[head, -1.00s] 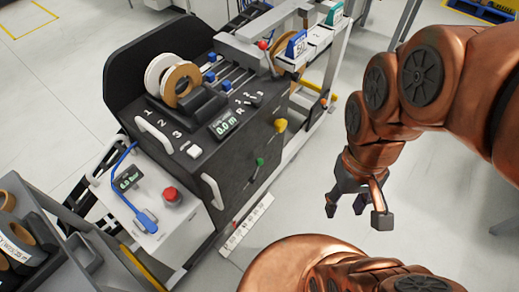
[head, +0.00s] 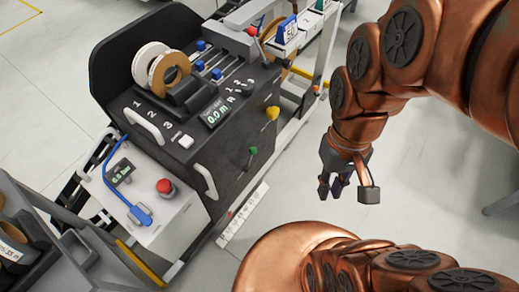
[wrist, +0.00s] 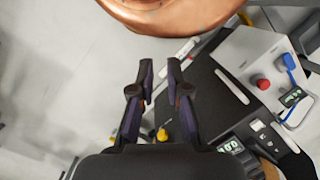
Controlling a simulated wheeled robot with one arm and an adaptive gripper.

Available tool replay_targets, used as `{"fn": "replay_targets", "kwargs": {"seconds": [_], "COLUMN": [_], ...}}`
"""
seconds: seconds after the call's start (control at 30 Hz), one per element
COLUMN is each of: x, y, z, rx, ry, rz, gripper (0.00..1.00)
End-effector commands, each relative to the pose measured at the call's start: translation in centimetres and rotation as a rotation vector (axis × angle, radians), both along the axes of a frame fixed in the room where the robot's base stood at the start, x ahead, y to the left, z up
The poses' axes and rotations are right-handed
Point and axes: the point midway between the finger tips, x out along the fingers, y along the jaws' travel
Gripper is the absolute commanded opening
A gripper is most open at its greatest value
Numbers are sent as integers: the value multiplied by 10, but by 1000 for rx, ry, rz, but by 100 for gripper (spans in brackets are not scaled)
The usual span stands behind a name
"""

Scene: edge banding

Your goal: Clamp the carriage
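The black edge banding machine (head: 190,112) stands at the left in the head view, with a row of blue knobs (head: 216,74) on slide rails on its top. I cannot tell for certain which part is the carriage. On its side are a yellow knob (head: 272,113) and a green-knobbed lever (head: 253,150). The yellow knob also shows beyond my fingers in the wrist view (wrist: 162,135). My gripper (head: 332,186) hangs in free air right of the machine, apart from it. In the wrist view my gripper (wrist: 160,82) has its fingers apart with nothing between them.
A grey box with a red button (head: 165,187) and a blue-handled hose fitting (head: 140,215) stands at the machine's front. A shelf with tape rolls (head: 12,238) is at the lower left. A white rail frame extends at the back. Open floor lies between the machine and my arm.

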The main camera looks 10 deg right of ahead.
Motion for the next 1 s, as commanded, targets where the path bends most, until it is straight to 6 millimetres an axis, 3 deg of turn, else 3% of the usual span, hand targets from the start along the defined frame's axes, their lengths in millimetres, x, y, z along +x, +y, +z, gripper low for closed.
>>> {"fn": "replay_targets", "kwargs": {"seconds": [0.1,0.6,1.0], "x": [11,63,115], "y": [15,74,106], "z": [-17,-61,-95], "rx": [64,363,620], "ry": [38,178,256], "rz": [18,67,69], "gripper": [0,0,0]}}
